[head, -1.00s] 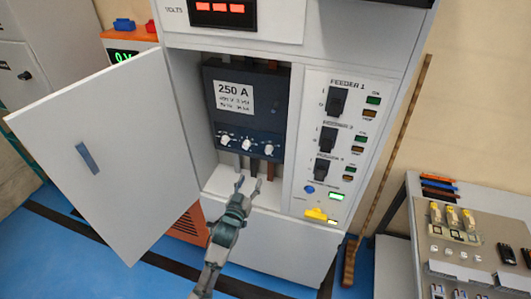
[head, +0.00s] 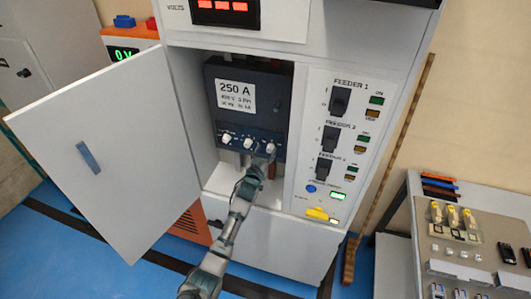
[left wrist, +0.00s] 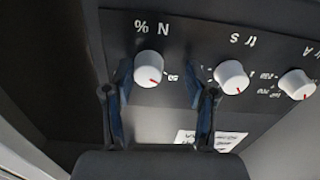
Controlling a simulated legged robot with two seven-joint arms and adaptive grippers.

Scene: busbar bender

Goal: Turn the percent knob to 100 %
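The percent knob (left wrist: 149,65) is white with a red pointer mark and sits under the upside-down label "N %" in the left wrist view. In the head view it is the rightmost knob (head: 270,148) on the dark breaker (head: 262,105). My left gripper (left wrist: 158,80) is open, with one fingertip on each side of the percent knob and visible gaps to it. In the head view the left gripper (head: 260,157) is just below that knob. The red mark points to the lower right in the wrist view; a "50" is printed beside it. My right gripper is in neither view.
Two more white knobs, "tr s" (left wrist: 231,77) and "Ir A" (left wrist: 297,84), sit beside it. The open cabinet door (head: 95,150) stands at the left. The feeder panel (head: 340,140) with black switches is at the right. A bench (head: 412,190) with parts stands farther right.

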